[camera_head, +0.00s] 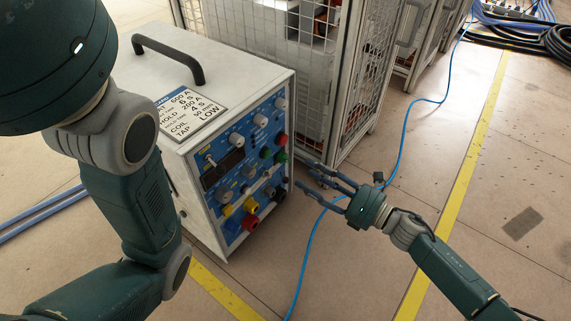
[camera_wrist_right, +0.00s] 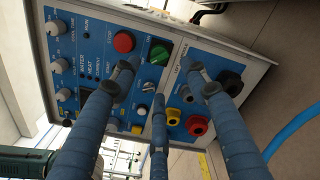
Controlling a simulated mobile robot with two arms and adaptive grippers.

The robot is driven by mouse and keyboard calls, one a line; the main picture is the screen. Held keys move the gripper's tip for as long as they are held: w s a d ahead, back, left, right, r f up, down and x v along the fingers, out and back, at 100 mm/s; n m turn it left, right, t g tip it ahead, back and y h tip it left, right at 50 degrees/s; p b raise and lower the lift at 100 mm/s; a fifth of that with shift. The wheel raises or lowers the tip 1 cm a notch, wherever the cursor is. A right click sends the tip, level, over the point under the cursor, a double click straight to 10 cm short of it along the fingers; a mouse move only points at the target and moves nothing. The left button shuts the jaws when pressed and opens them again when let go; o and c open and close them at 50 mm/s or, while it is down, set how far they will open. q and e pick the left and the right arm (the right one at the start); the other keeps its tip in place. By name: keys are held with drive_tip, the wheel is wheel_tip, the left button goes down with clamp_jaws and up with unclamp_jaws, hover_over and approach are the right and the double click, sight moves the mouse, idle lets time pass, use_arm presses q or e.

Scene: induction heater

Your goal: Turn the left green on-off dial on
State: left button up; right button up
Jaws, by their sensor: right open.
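The heater's blue control panel (camera_head: 240,165) faces right on a white box. Two green dials sit near its right edge: the left green on-off dial (camera_head: 266,153) and a right one (camera_head: 281,157), just below a red knob (camera_head: 281,139). In the right wrist view a bright green knob (camera_wrist_right: 159,53) shows beyond the fingers beside the red knob (camera_wrist_right: 124,41); I cannot tell which dial's on-off state. My right gripper (camera_head: 306,178) is open and empty, just right of the panel, its fingers pointing at it, apparently apart from it. My left gripper is out of view.
Yellow and red sockets (camera_head: 251,223) are low on the panel. A handle (camera_head: 168,58) tops the box. A mesh cage (camera_head: 300,85) stands behind. A blue cable (camera_head: 405,130) runs on the floor under my right gripper. Open floor lies to the right.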

sight(288, 162)
drive_tip(key=shift+b+x, duration=1.4)
drive_tip(key=shift+x, duration=2.55)
drive_tip(key=shift+c, duration=0.6)
clamp_jaws()
